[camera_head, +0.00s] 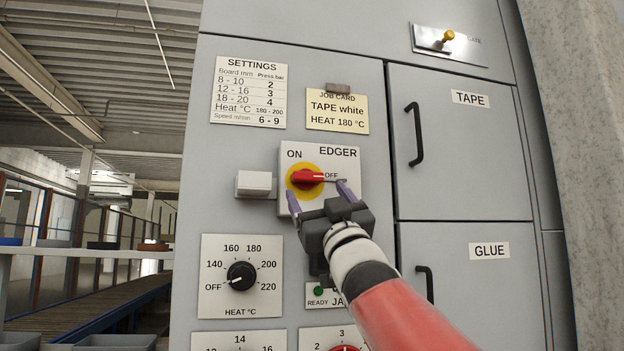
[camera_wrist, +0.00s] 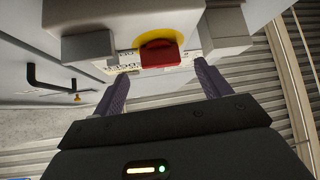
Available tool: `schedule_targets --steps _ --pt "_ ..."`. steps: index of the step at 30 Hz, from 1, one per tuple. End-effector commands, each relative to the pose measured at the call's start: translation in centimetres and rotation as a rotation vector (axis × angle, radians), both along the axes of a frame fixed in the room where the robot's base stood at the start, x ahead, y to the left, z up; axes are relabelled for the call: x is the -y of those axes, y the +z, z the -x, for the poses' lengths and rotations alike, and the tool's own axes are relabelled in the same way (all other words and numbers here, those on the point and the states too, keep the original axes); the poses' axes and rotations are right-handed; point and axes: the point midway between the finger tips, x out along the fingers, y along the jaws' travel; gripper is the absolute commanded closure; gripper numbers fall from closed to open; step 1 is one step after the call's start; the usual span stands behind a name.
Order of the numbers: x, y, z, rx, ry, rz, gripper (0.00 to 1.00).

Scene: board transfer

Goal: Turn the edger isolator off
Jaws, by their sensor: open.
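The edger isolator is a red knob (camera_head: 307,177) on a yellow disc (camera_head: 292,190), on a plate (camera_head: 352,166) marked EDGER. ON is printed at the plate's upper left and OFF at the right. The red handle lies about level, its end pointing right to the OFF mark. My gripper (camera_head: 319,198) is open and empty, its two purple-grey fingers spread just below the knob, one on each side. In the wrist view the red knob (camera_wrist: 160,55) shows beyond and between the open fingers (camera_wrist: 162,90), with no visible contact.
A white box (camera_head: 255,184) sticks out left of the plate. Below are a black heat dial (camera_head: 241,276) and a green ready lamp (camera_head: 318,291). The tape door handle (camera_head: 414,134) and glue door handle (camera_head: 427,284) protrude at the right. A yellow-tipped toggle (camera_head: 446,37) is at the top right.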

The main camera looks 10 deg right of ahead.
Motion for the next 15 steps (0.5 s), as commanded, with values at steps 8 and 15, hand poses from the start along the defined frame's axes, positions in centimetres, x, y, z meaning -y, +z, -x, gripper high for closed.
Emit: schedule_targets --steps 8,15 --pt "-0.6 2.8 -2.6 0.001 0.002 0.0 0.24" --pt "-0.7 3.0 -2.9 0.002 0.001 -0.001 0.24"
